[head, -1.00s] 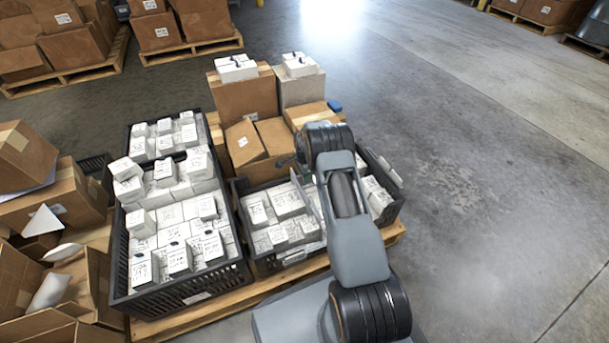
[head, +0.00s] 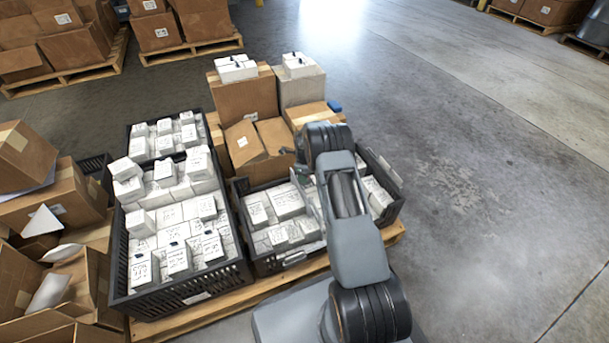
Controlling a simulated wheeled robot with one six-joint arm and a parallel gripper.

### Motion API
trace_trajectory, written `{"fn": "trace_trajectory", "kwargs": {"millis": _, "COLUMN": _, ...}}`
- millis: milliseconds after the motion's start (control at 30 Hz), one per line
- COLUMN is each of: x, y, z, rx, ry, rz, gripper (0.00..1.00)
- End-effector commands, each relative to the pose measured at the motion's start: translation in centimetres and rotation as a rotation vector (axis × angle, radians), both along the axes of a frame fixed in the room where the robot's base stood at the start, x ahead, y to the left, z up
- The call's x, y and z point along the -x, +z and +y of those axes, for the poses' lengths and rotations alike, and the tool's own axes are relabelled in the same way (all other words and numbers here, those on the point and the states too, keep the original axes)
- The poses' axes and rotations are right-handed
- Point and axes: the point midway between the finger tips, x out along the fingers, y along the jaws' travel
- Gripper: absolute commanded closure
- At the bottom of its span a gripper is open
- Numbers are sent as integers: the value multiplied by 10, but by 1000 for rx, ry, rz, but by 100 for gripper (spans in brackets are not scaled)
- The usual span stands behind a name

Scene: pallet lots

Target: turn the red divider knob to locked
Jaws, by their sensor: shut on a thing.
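The red divider knob does not show; my arm covers part of the crate where a thin, clear upright panel (head: 306,196), possibly the divider, stands. This low black crate (head: 238,222) holds several white labelled boxes on both sides of the panel. My arm reaches over the crate from the bottom right, its wrist above the crate's back part. A small dark part of my wrist pokes out at the left. My gripper's fingers are hidden behind the arm, so what they hold does not show.
A taller black crate (head: 120,288) full of white boxes stands at left on the same wooden pallet (head: 178,323). Brown cartons (head: 248,98) are stacked behind the low crate. More cartons crowd the far left. The concrete floor (head: 480,190) at right is clear.

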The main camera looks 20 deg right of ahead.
Motion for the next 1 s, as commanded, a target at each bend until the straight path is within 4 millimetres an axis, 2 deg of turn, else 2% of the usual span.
{"fn": "trace_trajectory", "kwargs": {"millis": 700, "x": 0, "y": 1, "z": 0, "rx": 1, "ry": -65, "rz": -1, "gripper": 88}}
{"fn": "trace_trajectory", "kwargs": {"millis": 733, "x": 0, "y": 1, "z": 0, "rx": 1, "ry": -65, "rz": -1, "gripper": 62}}
{"fn": "trace_trajectory", "kwargs": {"millis": 1000, "x": 0, "y": 0, "z": 0, "rx": 0, "ry": -64, "rz": 0, "gripper": 39}}
